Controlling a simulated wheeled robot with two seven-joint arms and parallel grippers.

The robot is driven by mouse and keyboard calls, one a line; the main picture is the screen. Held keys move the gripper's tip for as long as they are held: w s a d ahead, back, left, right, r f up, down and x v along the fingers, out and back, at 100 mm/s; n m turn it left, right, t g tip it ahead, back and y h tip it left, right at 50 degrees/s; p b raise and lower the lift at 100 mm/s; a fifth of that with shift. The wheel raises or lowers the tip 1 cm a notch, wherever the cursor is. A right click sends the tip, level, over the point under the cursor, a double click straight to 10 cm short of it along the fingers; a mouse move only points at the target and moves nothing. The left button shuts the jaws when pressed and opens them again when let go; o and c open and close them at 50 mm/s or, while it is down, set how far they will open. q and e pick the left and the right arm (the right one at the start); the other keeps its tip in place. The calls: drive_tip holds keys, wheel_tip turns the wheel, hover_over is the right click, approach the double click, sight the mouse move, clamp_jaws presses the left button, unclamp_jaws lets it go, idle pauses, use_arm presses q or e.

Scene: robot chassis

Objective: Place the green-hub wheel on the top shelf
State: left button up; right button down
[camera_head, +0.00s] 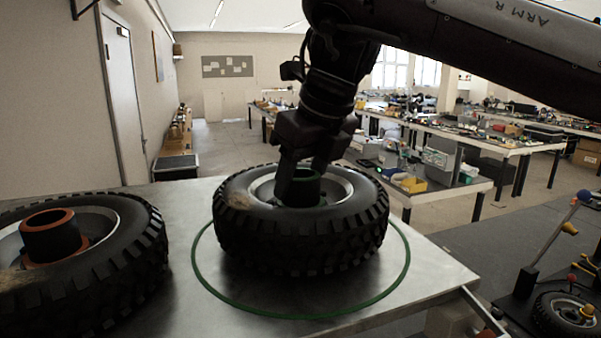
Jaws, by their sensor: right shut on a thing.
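The green-hub wheel (300,235) is a black knobbly tyre with a grey rim and a green hub. It lies flat on the metal tabletop (190,300), inside a green ring marking (205,283). My right gripper (304,185) reaches down from above and is shut on the green hub, with a finger in the hub opening. Part of the hub is hidden behind the fingers. My left gripper is not in view. The top shelf cannot be clearly made out.
An orange-hub wheel (120,265) lies on the same tabletop at the left, cut off by the picture edge. At the lower right a dark platform (520,290) carries a small wheel (565,315) and a post with coloured knobs. Cluttered workbenches (440,125) stand behind.

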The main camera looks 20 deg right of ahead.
drive_tip(key=shift+f+b, duration=0.3)
idle(0.6)
drive_tip(key=c, duration=0.9)
unclamp_jaws()
drive_tip(key=o, duration=0.3)
drive_tip(key=shift+s, duration=0.25)
drive_tip(key=shift+f, duration=0.25)
drive_tip(key=v, duration=0.8)
